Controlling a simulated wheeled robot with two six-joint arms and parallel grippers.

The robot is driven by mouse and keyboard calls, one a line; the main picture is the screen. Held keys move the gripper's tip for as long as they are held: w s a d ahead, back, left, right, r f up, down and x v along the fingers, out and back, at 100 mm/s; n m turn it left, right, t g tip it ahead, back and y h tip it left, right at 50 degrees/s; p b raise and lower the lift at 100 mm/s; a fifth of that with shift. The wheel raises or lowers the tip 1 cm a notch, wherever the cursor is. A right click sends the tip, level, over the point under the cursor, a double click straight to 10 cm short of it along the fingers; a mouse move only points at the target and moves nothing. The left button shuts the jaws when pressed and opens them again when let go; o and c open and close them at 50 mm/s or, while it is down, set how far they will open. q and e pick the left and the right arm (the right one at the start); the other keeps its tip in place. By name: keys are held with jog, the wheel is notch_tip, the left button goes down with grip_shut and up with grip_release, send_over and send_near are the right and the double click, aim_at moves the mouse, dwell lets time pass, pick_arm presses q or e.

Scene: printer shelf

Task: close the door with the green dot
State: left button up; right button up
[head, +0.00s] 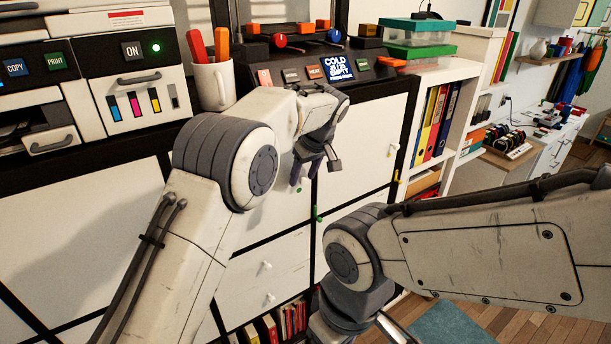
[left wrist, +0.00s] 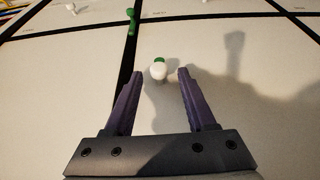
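In the left wrist view a white door (left wrist: 215,110) carries a round white knob (left wrist: 158,71). A small green dot (left wrist: 160,59) shows just beside the knob. My left gripper (left wrist: 159,74) is open, with its two fingers on either side of the knob. I cannot tell whether a finger touches it. In the head view my left gripper (head: 315,172) is at the white cabinet front and covers part of it. The door below it (head: 272,225) is partly hidden by my arm. I cannot tell how far it stands open.
A green peg-like piece (left wrist: 131,20) sits on the dark divider beside the door; it also shows in the head view (head: 317,214). A neighbouring white door (head: 365,145) has a small knob. A printer (head: 120,80) and a mug (head: 212,84) stand on top.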

pick_arm(q)
jog(key=shift+s+d, duration=0.15)
jog(key=shift+d, duration=0.05)
jog(key=shift+r, duration=0.1)
jog(key=shift+s+d+r, duration=0.1)
jog(key=shift+r, duration=0.2)
jog(key=b+v, duration=0.2)
jog(key=v, duration=0.7)
jog(key=shift+r, duration=0.3)
jog(key=s+a+f+m+g+h+b, duration=0.1)
jog(key=s+a+f+m+b, duration=0.2)
jog(key=s+f, duration=0.5)
jog(key=s+a+f+m+g+h+b, duration=0.1)
jog(key=s+a+f+m+b, duration=0.2)
jog(key=s, duration=1.4)
jog(key=s+a+f+m+g+h+b, duration=0.1)
jog(key=s+a+f+m+g+b, duration=0.1)
jog(key=s+f+m, duration=0.5)
jog(key=s+a+f+b, duration=0.1)
jog(key=s+f, duration=0.4)
jog(key=s, duration=0.1)
jog(key=shift+s+a+f+m+b, duration=0.15)
jog(key=shift+a+f+m+b, duration=0.15)
jog(key=shift+f+b, duration=0.1)
